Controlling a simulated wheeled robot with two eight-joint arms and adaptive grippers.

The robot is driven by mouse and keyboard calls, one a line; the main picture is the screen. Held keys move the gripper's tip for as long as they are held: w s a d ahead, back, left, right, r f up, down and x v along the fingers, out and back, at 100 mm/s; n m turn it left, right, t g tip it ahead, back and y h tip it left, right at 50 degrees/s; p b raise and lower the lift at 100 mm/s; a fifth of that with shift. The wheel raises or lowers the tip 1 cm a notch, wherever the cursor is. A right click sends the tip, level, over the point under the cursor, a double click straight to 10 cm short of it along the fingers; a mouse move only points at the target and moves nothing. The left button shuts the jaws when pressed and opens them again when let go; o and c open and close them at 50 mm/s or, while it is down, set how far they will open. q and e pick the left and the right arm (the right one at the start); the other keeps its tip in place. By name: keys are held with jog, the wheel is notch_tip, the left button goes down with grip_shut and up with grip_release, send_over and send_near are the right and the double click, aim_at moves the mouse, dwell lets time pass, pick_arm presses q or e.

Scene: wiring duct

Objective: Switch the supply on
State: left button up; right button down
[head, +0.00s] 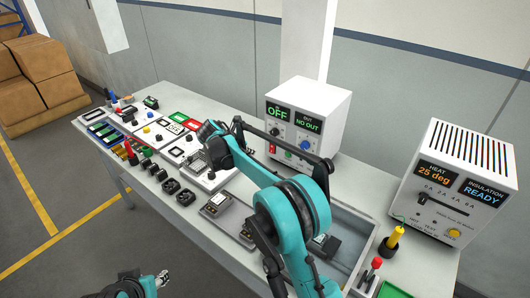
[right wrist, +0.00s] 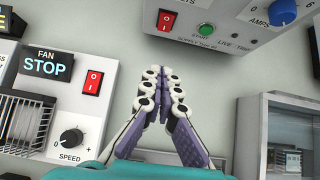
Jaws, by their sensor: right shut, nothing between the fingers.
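The supply (head: 318,112) is a white box at the back of the bench. Its displays read OFF and NO OUT. Its red rocker switch (right wrist: 166,20) shows at the top of the right wrist view, left of a green START button (right wrist: 204,30). My right gripper (right wrist: 165,75) is shut and empty, its fingertips below and apart from that switch in the picture. In the head view, my right arm covers part of the bench and the fingertips are hard to make out. My left gripper (head: 163,278) is partly in view at the bottom, too small to read.
A fan unit (right wrist: 46,65) reading STOP, with its own red rocker switch (right wrist: 93,82) and speed knob, is left of the fingers. A heat and insulation tester (head: 455,190) stands at the right. Small parts and trays crowd the bench's left half.

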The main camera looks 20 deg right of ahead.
aim_at(271, 152)
jog(key=b+x, duration=0.3)
jog(key=x, duration=0.7)
jog(key=shift+f, duration=0.15)
jog(key=shift+w+d+f+b, duration=0.15)
jog(key=shift+w+d+b, duration=0.45)
jog(key=shift+w+d, duration=0.7)
jog(key=shift+d, duration=0.25)
jog(key=shift+d, duration=0.1)
jog(key=shift+w+d+p, duration=0.2)
jog(key=shift+p, duration=0.15)
